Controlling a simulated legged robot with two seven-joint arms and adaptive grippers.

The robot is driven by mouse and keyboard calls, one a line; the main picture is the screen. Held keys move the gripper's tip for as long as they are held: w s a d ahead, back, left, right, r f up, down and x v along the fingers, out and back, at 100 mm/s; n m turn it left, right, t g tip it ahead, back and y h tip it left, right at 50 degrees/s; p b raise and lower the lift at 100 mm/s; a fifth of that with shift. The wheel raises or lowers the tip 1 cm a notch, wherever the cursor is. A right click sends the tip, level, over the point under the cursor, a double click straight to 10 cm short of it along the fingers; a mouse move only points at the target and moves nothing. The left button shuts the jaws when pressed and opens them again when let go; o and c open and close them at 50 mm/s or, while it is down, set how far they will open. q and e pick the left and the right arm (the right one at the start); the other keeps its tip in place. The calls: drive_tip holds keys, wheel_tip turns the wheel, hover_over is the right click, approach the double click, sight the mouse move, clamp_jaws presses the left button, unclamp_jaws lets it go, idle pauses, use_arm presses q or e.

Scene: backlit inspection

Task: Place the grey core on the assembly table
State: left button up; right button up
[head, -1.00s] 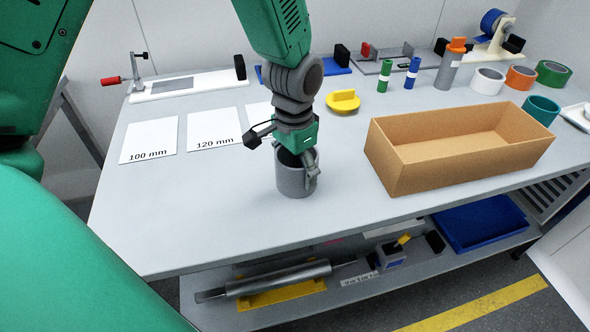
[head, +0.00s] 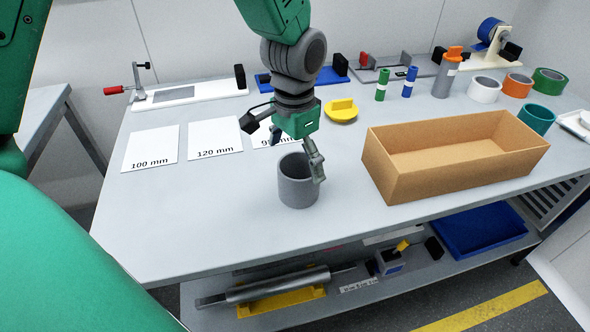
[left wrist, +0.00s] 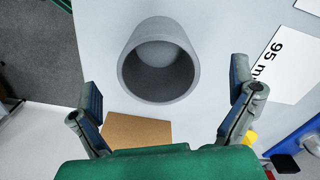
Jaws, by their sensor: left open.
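The grey core (head: 298,183) is a short hollow cylinder standing upright on the assembly table (head: 210,220), near its front middle. In the left wrist view the core (left wrist: 158,60) shows its open end, with its mouth clear of both fingers. My left gripper (head: 297,160) is open just above and behind the core, with one finger beside its right rim. In the left wrist view the open fingers of my left gripper (left wrist: 165,108) stand wide apart with nothing between them. My right gripper is not in view.
A cardboard box (head: 400,180) stands right of the core. White cards (head: 150,145) marked 100 mm, 120 mm and 95 mm lie behind and left. A yellow piece (head: 341,110), tape rolls (head: 484,89) and small cylinders stand farther back. The table's front left is clear.

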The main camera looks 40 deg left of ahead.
use_arm(q)
wheel_tip(320, 180, up, 6)
drive_tip(key=shift+r+p, duration=0.15)
drive_tip(key=shift+p, duration=0.3)
drive_tip(key=shift+a, duration=0.1)
drive_tip(key=shift+r, duration=0.1)
